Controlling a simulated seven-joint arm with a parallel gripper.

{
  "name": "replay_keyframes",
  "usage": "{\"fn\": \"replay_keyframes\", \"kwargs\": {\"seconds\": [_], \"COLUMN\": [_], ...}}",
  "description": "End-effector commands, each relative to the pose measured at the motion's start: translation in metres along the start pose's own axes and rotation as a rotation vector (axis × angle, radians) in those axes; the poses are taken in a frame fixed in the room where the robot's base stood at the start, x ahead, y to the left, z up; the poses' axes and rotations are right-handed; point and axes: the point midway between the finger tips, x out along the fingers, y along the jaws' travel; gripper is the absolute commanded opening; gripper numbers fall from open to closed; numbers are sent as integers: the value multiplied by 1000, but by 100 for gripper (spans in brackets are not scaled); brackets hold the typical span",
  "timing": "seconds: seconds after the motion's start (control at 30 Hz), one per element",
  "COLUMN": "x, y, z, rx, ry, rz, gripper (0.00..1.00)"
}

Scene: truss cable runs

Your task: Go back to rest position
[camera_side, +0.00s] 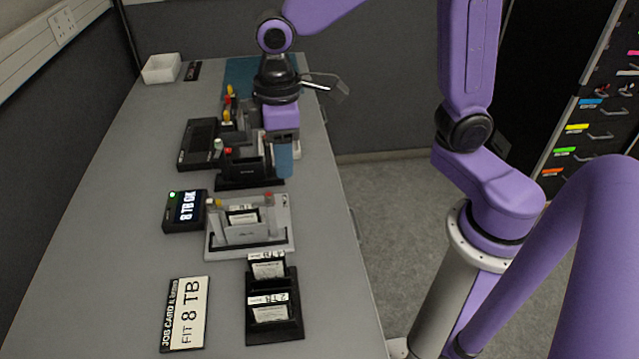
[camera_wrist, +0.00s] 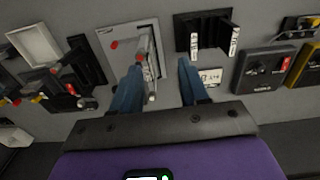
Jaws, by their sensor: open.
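My gripper (camera_side: 284,150) hangs over the right edge of the grey bench, beside the black dock (camera_side: 250,168) in the side view. In the wrist view its two blue fingers (camera_wrist: 158,72) stand apart with nothing held between them. In that view a light grey dock (camera_wrist: 122,45) with red buttons lies ahead of the left finger, and a black rack (camera_wrist: 203,32) with labelled drives lies ahead of the right finger. How far the fingertips are above the bench cannot be told.
On the bench (camera_side: 100,215), a grey dock (camera_side: 278,240), a drive rack (camera_side: 290,325), a small display reading 8 TB OK (camera_side: 185,211) and a FIT 8 TB card (camera_side: 185,312) stand nearer the camera. A white tray (camera_side: 162,68) is at the back left. The bench's left side is mostly clear.

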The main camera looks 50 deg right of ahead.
Motion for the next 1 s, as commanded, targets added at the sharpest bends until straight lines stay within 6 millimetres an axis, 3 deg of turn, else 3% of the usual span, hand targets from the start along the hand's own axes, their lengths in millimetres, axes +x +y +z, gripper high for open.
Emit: {"fn": "replay_keyframes", "kwargs": {"seconds": [0.03,0.3,0.5,0.7,1.0], "x": [-2,-1,6,11,11], "y": [-8,-41,-54,-59,-60], "z": [18,109,167,194,197], "rx": [-27,-154,-235,-273,-279], "ry": [3,9,12,13,12], "rz": [0,-3,-4,-6,-6], "gripper": [44,44,44,44,44]}}
